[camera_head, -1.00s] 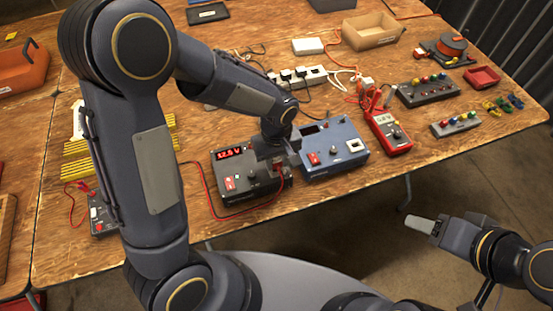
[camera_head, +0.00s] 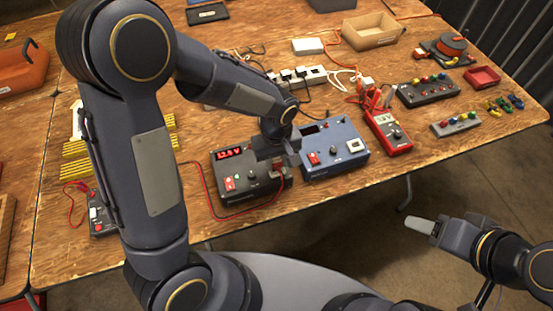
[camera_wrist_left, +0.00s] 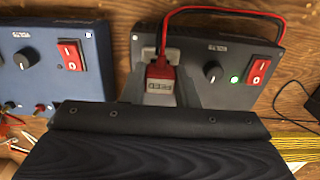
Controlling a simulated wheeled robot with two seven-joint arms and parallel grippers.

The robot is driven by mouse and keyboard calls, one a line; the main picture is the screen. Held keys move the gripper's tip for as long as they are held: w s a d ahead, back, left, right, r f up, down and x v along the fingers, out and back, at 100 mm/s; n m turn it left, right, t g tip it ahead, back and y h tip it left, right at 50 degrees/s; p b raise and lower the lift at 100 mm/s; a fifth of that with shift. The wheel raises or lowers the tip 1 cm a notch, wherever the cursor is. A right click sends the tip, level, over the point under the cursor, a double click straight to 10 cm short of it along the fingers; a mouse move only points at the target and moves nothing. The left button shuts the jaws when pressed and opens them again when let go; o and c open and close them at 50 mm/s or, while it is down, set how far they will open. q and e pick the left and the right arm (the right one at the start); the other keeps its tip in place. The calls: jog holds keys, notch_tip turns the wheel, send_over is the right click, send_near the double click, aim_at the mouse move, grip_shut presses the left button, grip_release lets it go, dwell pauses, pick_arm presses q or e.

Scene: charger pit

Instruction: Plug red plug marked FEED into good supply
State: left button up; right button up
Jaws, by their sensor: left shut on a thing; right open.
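The black supply (camera_head: 236,184) has a lit red display reading 12.5 V. In the left wrist view its green light (camera_wrist_left: 234,79) is lit, beside a red switch (camera_wrist_left: 259,72). The blue supply (camera_head: 336,158), just right of it, has a dark display. My left gripper (camera_head: 281,160) is shut on the red plug (camera_wrist_left: 160,78), marked FEED, at the black supply's socket (camera_wrist_left: 149,54). The plug overlaps the socket; I cannot tell how deep it sits. The fingers hide part of it. My right gripper (camera_head: 420,225) is open and empty, off the table's front edge.
The plug's red cord (camera_head: 206,190) loops around the black supply. A red multimeter (camera_head: 388,133) stands right of the blue supply. A power strip (camera_head: 299,77) and cables lie behind. A small tester box (camera_head: 100,217) is at left. The front right tabletop is fairly clear.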

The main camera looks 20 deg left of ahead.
pick_arm(q)
jog(key=shift+f+b, duration=0.55)
jog(key=shift+b, duration=0.15)
dwell(1.4)
jog(key=o, duration=1.4)
jog(key=shift+r, duration=0.1)
jog(key=shift+r+p, duration=2.95)
jog(key=shift+r, duration=0.8)
